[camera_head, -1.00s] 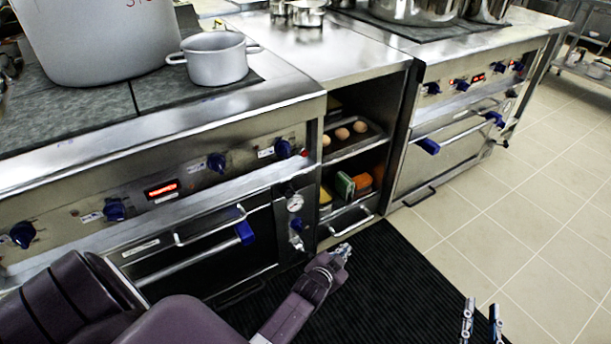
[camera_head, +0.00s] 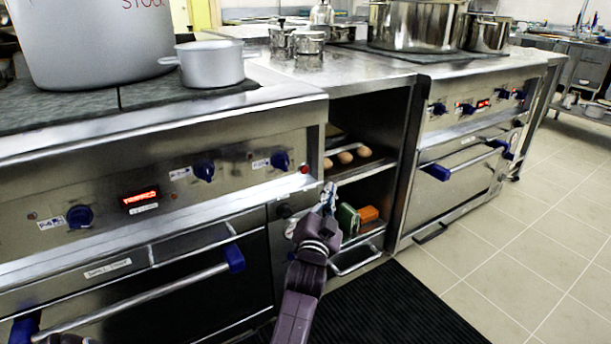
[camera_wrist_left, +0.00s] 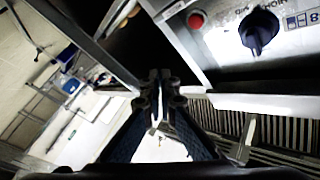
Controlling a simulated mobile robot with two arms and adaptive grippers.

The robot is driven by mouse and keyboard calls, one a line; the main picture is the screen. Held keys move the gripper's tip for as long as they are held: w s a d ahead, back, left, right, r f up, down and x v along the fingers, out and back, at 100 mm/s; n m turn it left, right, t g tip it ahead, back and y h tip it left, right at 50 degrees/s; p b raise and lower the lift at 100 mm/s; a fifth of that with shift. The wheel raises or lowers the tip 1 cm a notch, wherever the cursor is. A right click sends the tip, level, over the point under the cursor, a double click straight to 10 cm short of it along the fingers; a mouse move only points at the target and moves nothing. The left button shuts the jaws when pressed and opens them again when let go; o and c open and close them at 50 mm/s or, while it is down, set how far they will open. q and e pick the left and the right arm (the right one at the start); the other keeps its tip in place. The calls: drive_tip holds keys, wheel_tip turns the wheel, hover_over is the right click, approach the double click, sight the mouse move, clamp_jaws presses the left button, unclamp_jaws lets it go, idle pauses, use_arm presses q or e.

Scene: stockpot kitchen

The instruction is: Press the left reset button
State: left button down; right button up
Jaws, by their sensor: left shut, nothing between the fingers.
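The left stove's front panel (camera_head: 100,180) carries a small round red button (camera_head: 304,168) at its right end. In the left wrist view the red button (camera_wrist_left: 196,20) is at the upper edge, beside a dark knob (camera_wrist_left: 259,30). My left gripper (camera_head: 328,197) is shut and empty, below and slightly right of the button, in front of the open shelf bay. In the left wrist view its fingertips (camera_wrist_left: 160,80) are together, apart from the button. My right gripper is not in view.
The panel also has blue knobs (camera_head: 204,170) and a lit red display (camera_head: 140,198). Below is an oven handle (camera_head: 140,300). The open shelf to the right holds eggs (camera_head: 345,157) and a green box (camera_head: 347,219). A second stove (camera_head: 460,150) stands further right, with free tiled floor.

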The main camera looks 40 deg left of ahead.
sight(305, 169)
use_arm(q)
drive_tip(key=w+a, duration=0.1)
drive_tip(key=a, duration=0.1)
drive_tip(key=a+b, duration=0.1)
drive_tip(key=a, duration=0.1)
drive_tip(key=w+a, duration=0.1)
drive_tip(key=a, duration=0.1)
drive_tip(key=shift+w+a+b, duration=0.15)
drive_tip(key=shift+w+b, duration=0.2)
drive_tip(key=shift+w+a+f, duration=0.1)
drive_tip(key=shift+w+a, duration=0.1)
drive_tip(key=shift+a, duration=0.25)
drive_tip(key=shift+w+a, duration=0.15)
drive_tip(key=shift+a, duration=0.3)
idle(0.6)
drive_tip(key=shift+w+a, duration=0.15)
drive_tip(key=shift+a, duration=0.25)
